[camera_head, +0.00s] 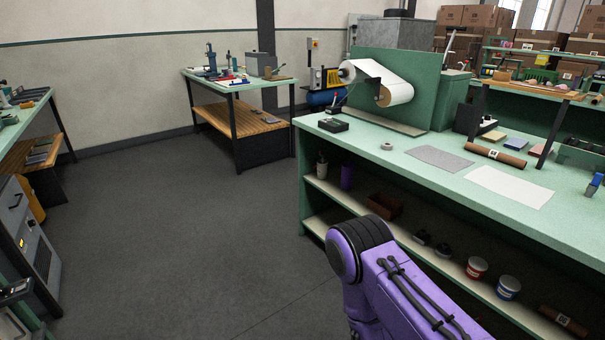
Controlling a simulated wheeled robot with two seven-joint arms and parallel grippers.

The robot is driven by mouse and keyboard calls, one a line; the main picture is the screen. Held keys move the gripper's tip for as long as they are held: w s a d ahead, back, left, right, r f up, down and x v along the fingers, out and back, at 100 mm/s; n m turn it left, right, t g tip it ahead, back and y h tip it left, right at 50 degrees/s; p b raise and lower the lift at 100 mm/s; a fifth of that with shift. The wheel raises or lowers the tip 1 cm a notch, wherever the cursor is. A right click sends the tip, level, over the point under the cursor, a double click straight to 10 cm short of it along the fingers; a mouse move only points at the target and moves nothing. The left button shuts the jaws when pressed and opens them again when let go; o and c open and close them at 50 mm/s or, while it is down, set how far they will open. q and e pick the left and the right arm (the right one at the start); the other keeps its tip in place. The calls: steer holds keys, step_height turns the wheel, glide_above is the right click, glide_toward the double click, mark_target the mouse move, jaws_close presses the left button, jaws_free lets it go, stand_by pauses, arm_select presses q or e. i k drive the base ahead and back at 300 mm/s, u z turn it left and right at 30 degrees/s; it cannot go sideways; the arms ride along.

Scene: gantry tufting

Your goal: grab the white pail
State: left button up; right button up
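I see no plain white pail for certain. On the lower shelf of the green workbench, two small white-rimmed tubs stand side by side: one with a red band (477,267) and one with a blue band (508,287). A slim whitish container (321,167) stands at the shelf's far left end. A purple arm link of mine rises from the bottom edge in front of the bench and hides part of the lower shelf. Neither gripper shows in this view.
The green workbench (400,163) fills the right side, with a paper roll (397,93), sheets and a brown tube (497,155) on top. A purple cup (347,177) and a brown box (384,205) share its shelving. The grey floor (200,240) at centre left is clear.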

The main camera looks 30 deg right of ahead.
mark_target(323, 168)
steer(key=u, duration=0.15)
steer(key=i, duration=2.75)
steer(key=z, duration=1.3)
steer(key=i, duration=0.8)
steer(key=z, duration=1.25)
steer(key=i, duration=0.4)
steer(key=z, duration=0.25)
